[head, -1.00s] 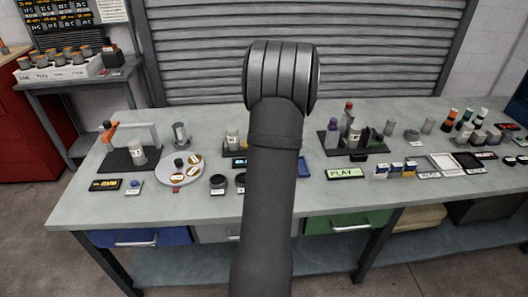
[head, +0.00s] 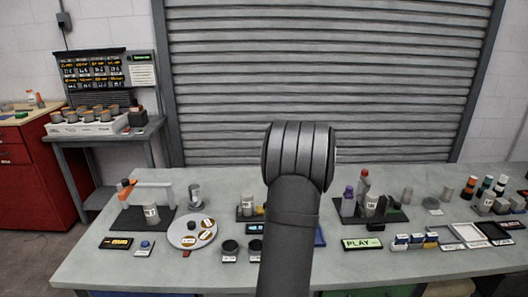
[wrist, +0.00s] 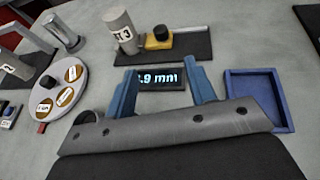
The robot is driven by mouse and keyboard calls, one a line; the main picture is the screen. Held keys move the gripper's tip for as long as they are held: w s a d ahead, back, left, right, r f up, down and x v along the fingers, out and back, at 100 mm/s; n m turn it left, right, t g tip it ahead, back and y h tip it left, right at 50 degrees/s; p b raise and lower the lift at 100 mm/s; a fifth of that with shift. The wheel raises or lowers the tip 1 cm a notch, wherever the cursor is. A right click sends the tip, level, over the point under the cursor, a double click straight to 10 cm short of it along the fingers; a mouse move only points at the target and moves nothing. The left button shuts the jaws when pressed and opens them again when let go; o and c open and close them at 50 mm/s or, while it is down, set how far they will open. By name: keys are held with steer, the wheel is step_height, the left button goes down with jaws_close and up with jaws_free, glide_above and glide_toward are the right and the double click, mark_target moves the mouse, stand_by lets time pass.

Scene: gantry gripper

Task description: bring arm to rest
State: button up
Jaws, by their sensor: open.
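My gripper (wrist: 160,68) is open in the wrist view, with its two blue fingers apart and nothing between them. It is over the grey bench, in front of a small black display (wrist: 161,78) reading about ".9 mm", partly covered by the left finger. In the head view my dark arm (head: 288,235) rises from the bottom edge to a grey rounded joint, and hides the gripper.
A blue square tray (wrist: 258,97) lies right of the fingers. A dark plate (wrist: 185,45) behind holds a grey cylinder (wrist: 122,32) and a yellow block. A round grey turntable (head: 182,235) stands left. A PLAY sign (head: 362,244) lies right of my arm.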

steer(key=x, duration=1.7)
steer(key=shift+s+f, duration=0.1)
steer(key=shift+f, duration=0.05)
steer(key=shift+d, duration=0.15)
stand_by(0.4)
steer(key=shift+s+r, duration=0.3)
steer(key=shift+s, duration=0.15)
steer(key=v, duration=1.6)
steer(key=shift+s, duration=0.15)
